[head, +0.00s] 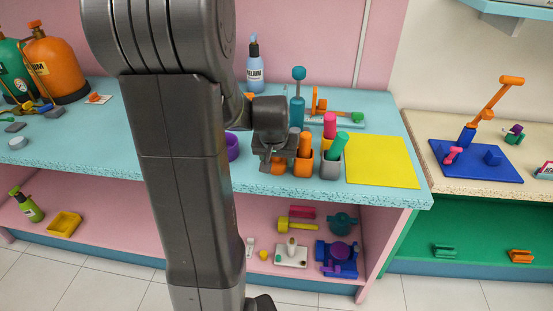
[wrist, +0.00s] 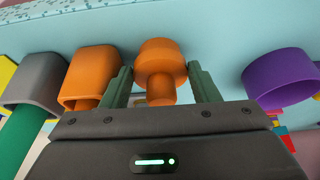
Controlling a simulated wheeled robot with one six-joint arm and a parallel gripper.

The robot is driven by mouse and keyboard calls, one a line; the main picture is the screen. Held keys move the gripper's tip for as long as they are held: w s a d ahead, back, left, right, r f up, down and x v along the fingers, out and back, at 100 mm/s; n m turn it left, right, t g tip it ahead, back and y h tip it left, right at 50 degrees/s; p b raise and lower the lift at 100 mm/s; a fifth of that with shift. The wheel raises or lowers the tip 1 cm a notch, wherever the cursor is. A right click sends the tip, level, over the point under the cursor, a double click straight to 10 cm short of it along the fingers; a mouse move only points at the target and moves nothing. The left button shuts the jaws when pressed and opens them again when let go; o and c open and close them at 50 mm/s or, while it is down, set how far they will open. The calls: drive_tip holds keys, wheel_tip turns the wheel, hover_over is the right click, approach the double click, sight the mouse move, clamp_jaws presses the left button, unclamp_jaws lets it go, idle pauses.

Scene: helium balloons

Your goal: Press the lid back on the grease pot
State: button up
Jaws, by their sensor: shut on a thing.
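My gripper (head: 277,155) is over the teal counter, its jaws closed around an orange round piece with a narrower knob (wrist: 160,62), which looks like the lid. In the wrist view, my gripper's fingers (wrist: 158,80) stand on either side of it. Whether the piece touches the counter, I cannot tell. A purple open round pot (wrist: 282,80), which looks like the grease pot, stands to its right in the wrist view. In the head view the purple pot (head: 232,146) is partly hidden behind my arm.
An orange cup (wrist: 92,75) and a grey cup (wrist: 38,78) stand close beside my gripper; in the head view they hold upright coloured sticks. A blue bottle (head: 255,68) stands at the back. A yellow sheet (head: 382,162) lies flat on the right.

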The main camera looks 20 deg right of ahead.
drive_tip(key=o, duration=1)
drive_tip(key=shift+a, duration=0.15)
drive_tip(key=shift+d, duration=0.2)
drive_tip(key=shift+c, duration=1)
drive_tip(key=shift+r, duration=0.1)
